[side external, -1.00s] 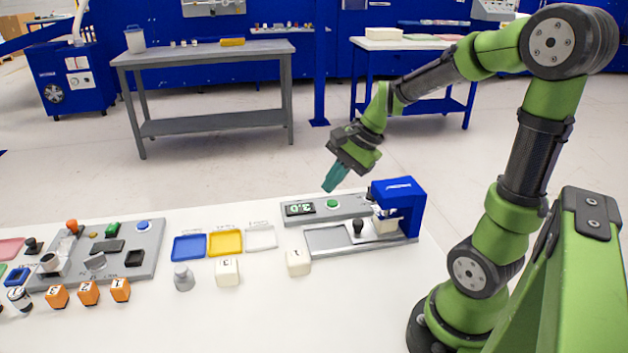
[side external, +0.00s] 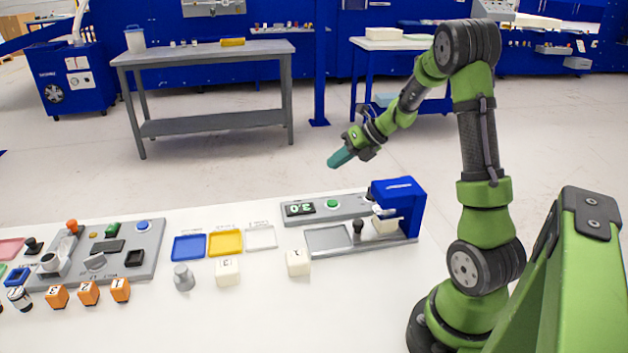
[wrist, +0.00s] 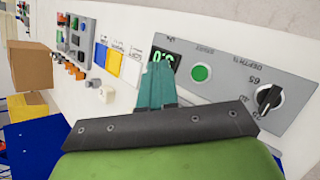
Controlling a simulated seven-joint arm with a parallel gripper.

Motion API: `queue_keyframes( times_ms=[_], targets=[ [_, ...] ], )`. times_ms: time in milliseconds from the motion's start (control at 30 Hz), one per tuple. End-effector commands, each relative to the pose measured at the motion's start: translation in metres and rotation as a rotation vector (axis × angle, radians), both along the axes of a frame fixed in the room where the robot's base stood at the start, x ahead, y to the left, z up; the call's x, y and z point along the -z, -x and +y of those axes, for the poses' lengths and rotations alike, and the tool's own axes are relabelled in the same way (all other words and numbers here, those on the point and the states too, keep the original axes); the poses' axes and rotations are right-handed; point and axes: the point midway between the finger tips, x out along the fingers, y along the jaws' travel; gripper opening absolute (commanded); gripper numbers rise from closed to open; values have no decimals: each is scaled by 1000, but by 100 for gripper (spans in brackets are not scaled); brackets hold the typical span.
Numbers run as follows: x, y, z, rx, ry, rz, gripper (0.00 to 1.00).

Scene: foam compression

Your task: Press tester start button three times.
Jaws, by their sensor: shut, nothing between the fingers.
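The green start button (side external: 332,204) sits on the grey panel of the tester (side external: 398,200), right of a small display (side external: 299,209) with lit green digits. My gripper (side external: 334,163) is shut and empty, in the air above and behind the button, apart from it. In the wrist view the teal fingers (wrist: 158,82) lie together, left of the green button (wrist: 201,72), and cover part of the display (wrist: 168,57). A foam block shows under the blue head of the tester, partly hidden.
Blue, yellow and clear trays (side external: 225,242) lie left of the tester. White numbered blocks (side external: 298,262), a grey weight (side external: 184,278) and orange blocks (side external: 88,293) stand in front. A grey control board (side external: 120,250) is further left. The front of the white table is bare.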

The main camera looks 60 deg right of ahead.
Motion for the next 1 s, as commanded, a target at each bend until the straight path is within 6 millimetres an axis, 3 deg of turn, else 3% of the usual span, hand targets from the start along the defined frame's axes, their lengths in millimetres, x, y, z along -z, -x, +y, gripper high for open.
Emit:
queue_keyframes(
  times_ms=[267, 700, 1000],
  targets=[
    [9, 0, 0, -2, -1, 2, 0],
    [68, 1, 1, -2, -1, 3, 0],
    [87, 0, 0, -3, 2, 1, 0]
  ],
)
